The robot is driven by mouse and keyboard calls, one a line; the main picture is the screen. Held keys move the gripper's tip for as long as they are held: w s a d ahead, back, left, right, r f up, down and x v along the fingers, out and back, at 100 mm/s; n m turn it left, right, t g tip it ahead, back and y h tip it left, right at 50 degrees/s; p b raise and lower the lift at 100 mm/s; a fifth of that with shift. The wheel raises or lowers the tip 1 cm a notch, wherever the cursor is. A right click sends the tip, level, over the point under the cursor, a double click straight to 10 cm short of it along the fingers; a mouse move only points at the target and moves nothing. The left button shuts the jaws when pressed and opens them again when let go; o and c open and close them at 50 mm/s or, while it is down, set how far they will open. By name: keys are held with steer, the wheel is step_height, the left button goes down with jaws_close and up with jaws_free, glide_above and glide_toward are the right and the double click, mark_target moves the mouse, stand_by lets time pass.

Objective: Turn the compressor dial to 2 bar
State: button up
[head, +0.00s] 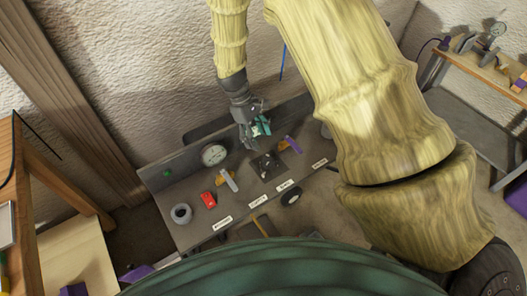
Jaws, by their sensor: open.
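A grey bench (190,235) stands against the wall, with small fittings along it. A dark square plate with a round black knob (266,162) sits near its middle; it may be the compressor dial, but its markings are too small to read. A round white-faced gauge (214,155) stands left of it at the back. My gripper (262,130) is open, above the back part of the bench and just behind the knob in the picture. It appears apart from the knob, with nothing clearly held. My arm comes down from the top.
Levers with white (229,181) and purple (293,144) handles flank the knob. White labels (222,223) line the front edge. A wooden shelf (485,70) is at right.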

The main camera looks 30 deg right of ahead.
mark_target(269, 161)
steer(key=shift+p+x, duration=0.65)
steer(key=shift+x, duration=4.5)
steer(key=shift+s, duration=0.15)
steer(key=shift+c, duration=0.4)
steer(key=c, duration=0.9)
